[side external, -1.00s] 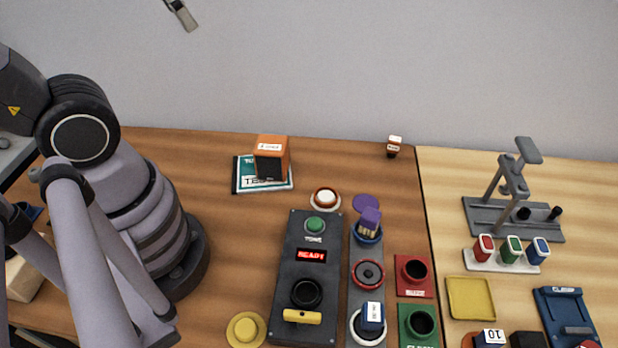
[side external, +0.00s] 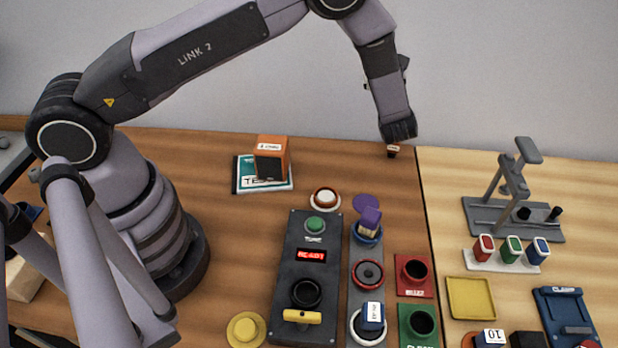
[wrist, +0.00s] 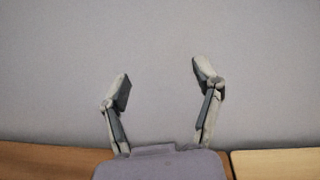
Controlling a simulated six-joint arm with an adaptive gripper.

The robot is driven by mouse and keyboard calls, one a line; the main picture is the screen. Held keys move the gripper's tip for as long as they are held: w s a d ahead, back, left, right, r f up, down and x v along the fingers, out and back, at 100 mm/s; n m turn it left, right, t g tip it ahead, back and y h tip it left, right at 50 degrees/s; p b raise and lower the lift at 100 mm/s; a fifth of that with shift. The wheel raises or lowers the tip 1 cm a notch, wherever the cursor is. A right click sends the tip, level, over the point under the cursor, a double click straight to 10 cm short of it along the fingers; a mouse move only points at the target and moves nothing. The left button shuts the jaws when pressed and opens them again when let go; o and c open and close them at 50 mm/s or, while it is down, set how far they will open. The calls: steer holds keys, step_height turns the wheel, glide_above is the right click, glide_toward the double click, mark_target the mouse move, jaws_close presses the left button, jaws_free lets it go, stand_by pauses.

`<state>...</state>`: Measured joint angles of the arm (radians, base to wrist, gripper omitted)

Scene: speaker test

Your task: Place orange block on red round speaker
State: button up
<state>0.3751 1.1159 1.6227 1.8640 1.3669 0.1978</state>
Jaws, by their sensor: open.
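An orange block (side external: 271,146) with a white label and a dark front stands on a teal book at the back of the brown table. A smaller block with a white and orange top, seen at the back, is now mostly hidden behind my wrist; a bit of it (side external: 393,149) shows below. The red round speaker (side external: 367,261), a red ring with a dark centre, lies on a grey strip with nothing on it. In the wrist view my gripper (wrist: 161,76) is open and empty, facing the wall. In the side view its fingers are mostly hidden by my arm.
Left is a dark READY console (side external: 311,232); right are red and green sockets (side external: 416,270). A grey stand (side external: 513,190) rises at right.

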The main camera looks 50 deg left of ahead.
mark_target(394, 145)
steer(key=d+f+m+t+h, duration=0.1)
steer(key=d+f, duration=0.1)
steer(key=f, duration=0.1)
steer(key=w+d+f+m+t+h, duration=0.1)
steer(key=f+m, duration=0.1)
steer(key=f, duration=0.1)
steer(key=d+f+m+t+h, duration=0.1)
steer(key=d+f+m, duration=0.1)
steer(key=f, duration=0.1)
steer(key=shift+w+d+f+t, duration=0.15)
steer(key=shift+d+f+t, duration=0.15)
steer(key=shift+d+t, duration=0.1)
step_height(394, 145, down, 6)
steer(key=shift+a+r, duration=0.1)
steer(key=shift+w+a+f, duration=0.4)
steer(key=shift+w+a, duration=0.1)
steer(key=shift+w, duration=0.25)
steer(key=shift+w+a, duration=0.3)
steer(key=shift+w, duration=0.2)
jaws_close()
steer(key=shift+r, duration=0.15)
